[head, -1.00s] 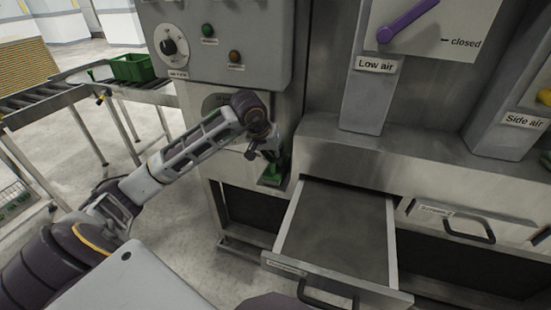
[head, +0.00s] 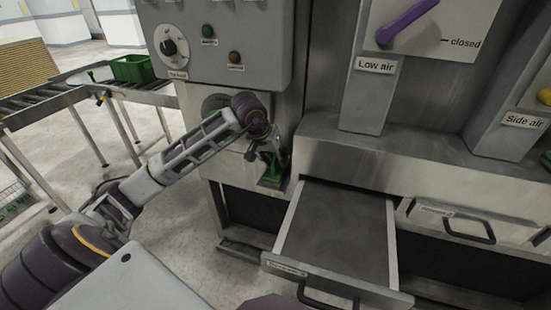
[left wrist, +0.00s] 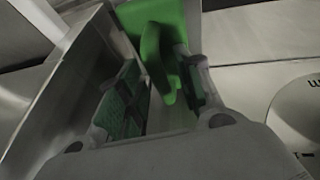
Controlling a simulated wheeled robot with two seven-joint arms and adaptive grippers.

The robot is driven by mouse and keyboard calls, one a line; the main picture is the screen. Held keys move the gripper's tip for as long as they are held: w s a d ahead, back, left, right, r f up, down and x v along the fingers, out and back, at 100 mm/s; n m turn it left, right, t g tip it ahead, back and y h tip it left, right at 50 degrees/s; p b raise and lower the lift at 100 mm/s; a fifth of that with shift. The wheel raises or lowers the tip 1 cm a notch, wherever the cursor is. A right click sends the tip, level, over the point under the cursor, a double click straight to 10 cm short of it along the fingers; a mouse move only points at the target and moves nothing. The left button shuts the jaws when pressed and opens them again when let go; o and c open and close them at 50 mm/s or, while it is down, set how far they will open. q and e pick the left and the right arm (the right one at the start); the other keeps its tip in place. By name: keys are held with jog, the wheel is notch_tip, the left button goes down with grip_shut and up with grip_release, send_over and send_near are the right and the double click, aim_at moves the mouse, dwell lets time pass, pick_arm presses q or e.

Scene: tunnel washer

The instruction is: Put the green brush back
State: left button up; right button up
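A bright green thing, which looks like the green brush (head: 271,180), is at the front left corner of the machine, just left of the pulled-out drawer. In the left wrist view a green handle-like part (left wrist: 168,65) stands between my fingers, with a wider green part behind it. I cannot tell where the brush ends and any holder begins. My left gripper (head: 270,160) is right at it. Its two fingers with dark green pads (left wrist: 163,95) stand apart, with a gap between the left pad and the green part. My right gripper is not in view.
The drawer (head: 335,235) is open, with a flat grey mesh-like surface inside. A second drawer (head: 465,226) at right is shut. A control panel (head: 225,40) is above my left gripper. A green crate (head: 132,70) stands on the roller conveyor (head: 60,95) at far left.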

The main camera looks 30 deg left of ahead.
pick_arm(q)
jog(key=shift+r, duration=0.1)
jog(key=shift+s+r, duration=0.15)
jog(key=shift+r, duration=0.25)
jog(key=v, duration=1.1)
jog(key=shift+r, duration=0.15)
jog(key=shift+c, duration=0.4)
